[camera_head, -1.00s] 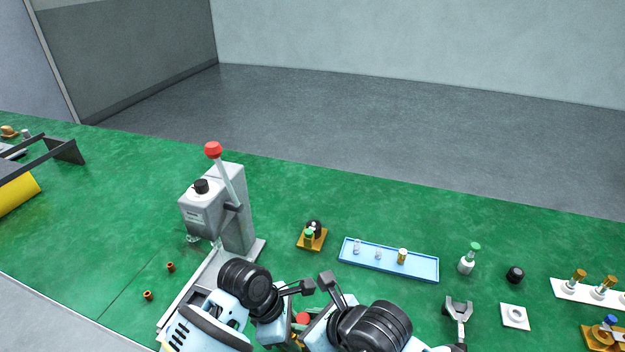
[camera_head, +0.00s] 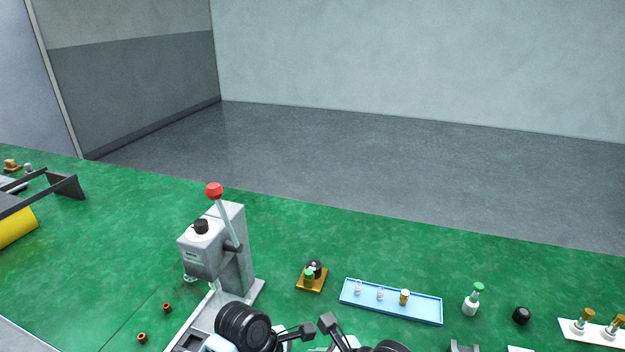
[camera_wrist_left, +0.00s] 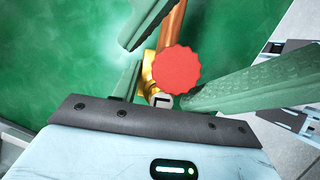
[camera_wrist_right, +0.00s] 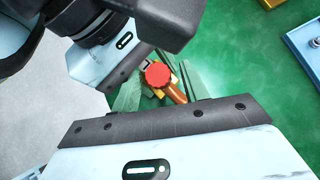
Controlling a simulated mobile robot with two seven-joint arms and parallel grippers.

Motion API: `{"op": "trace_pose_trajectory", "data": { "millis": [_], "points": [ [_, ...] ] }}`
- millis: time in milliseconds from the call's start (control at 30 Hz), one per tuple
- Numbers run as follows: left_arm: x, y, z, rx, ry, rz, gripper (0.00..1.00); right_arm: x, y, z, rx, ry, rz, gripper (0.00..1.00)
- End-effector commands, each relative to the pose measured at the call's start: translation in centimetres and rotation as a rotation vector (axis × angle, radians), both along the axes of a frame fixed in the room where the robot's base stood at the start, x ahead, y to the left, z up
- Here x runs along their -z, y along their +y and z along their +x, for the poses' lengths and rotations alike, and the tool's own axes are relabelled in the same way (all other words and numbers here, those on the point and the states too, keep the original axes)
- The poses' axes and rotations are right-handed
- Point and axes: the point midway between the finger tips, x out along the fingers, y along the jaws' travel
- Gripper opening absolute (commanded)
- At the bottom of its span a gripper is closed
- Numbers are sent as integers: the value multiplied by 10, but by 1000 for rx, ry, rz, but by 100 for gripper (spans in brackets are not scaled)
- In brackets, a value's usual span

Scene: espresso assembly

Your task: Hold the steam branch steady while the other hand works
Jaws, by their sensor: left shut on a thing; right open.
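The steam branch shows in the left wrist view as a brass body (camera_wrist_left: 148,70) with a red knob (camera_wrist_left: 180,70) and a copper pipe (camera_wrist_left: 173,28). My left gripper (camera_wrist_left: 160,92) is shut on it; the knob hides part of the grip. In the right wrist view, the red knob (camera_wrist_right: 158,74) and copper pipe (camera_wrist_right: 177,94) show between the fingers of my right gripper (camera_wrist_right: 160,88), which is open. I cannot tell whether those fingers touch the branch. The head view cuts off the branch and both fingertips at its lower edge.
The grey lever machine (camera_head: 238,250) with its red-topped lever stands left of my arms. A brass plate with small parts (camera_head: 312,282) and a blue tray (camera_head: 390,305) lie to the right. A green-capped bottle (camera_head: 472,300) and black knob (camera_head: 521,315) stand farther right.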

Motion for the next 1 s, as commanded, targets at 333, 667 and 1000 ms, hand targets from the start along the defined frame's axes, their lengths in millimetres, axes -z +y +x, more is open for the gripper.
{"op": "trace_pose_trajectory", "data": {
  "millis": [333, 667, 1000],
  "points": [
    [0, 0, 1, -2, -2, -2, 0, 2, -1, 2, -260, 5, -2, 48],
    [-1, 0, 1, -2, -2, -1, 0, -32, -35, -8, -308, 1, -1, 48],
    [-1, 0, 1, -1, -3, -2, 0, -72, -70, -22, -303, 6, 13, 48]
  ]
}}
